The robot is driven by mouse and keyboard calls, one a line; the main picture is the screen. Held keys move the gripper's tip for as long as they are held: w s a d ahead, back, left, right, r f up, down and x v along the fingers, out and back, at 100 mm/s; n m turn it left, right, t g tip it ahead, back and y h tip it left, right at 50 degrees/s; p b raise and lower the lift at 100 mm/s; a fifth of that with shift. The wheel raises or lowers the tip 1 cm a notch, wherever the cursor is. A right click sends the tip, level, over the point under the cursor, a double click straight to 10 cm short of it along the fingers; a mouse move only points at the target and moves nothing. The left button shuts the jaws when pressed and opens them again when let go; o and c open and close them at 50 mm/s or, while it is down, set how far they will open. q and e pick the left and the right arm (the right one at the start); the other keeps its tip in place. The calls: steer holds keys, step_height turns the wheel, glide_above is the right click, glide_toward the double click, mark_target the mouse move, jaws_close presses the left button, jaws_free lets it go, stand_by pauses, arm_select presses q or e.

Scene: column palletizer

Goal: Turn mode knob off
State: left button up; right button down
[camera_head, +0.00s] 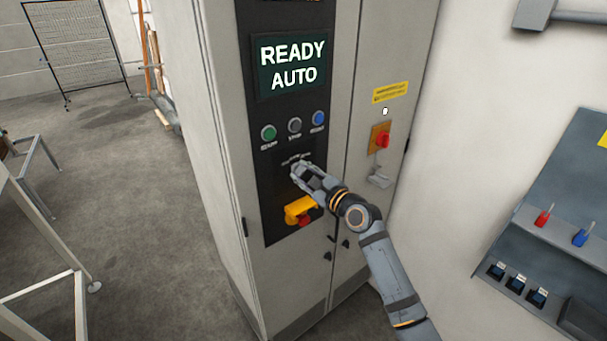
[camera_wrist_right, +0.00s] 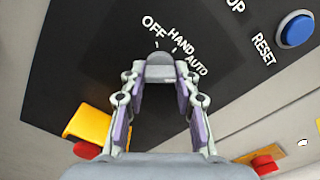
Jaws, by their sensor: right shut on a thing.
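The mode knob (camera_wrist_right: 160,68) is a grey knob on the black panel, below the printed words OFF, HAND and AUTO. In the wrist view it sits between the two fingertips of my right gripper (camera_wrist_right: 160,80), which is shut on it. I cannot tell which word the knob points to. In the head view my right gripper (camera_head: 303,172) reaches the panel from the lower right and hides most of the knob. The display (camera_head: 292,65) above reads READY AUTO. My left gripper is not in view.
Green (camera_head: 269,132), grey (camera_head: 295,126) and blue (camera_head: 318,118) buttons sit above the knob. A yellow guarded red button (camera_head: 299,210) is just below. A red switch (camera_head: 382,140) is on the right cabinet door. A wall shelf (camera_head: 550,235) stands at right.

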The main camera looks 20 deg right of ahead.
steer(key=shift+f, duration=0.1)
steer(key=n+b, duration=0.3)
steer(key=n, duration=0.3)
steer(key=n+b, duration=0.2)
steer(key=n, duration=0.5)
steer(key=n+b, duration=0.3)
steer(key=n, duration=0.3)
steer(key=shift+r+b, duration=0.25)
steer(key=shift+b, duration=0.1)
steer(key=shift+n, duration=0.4)
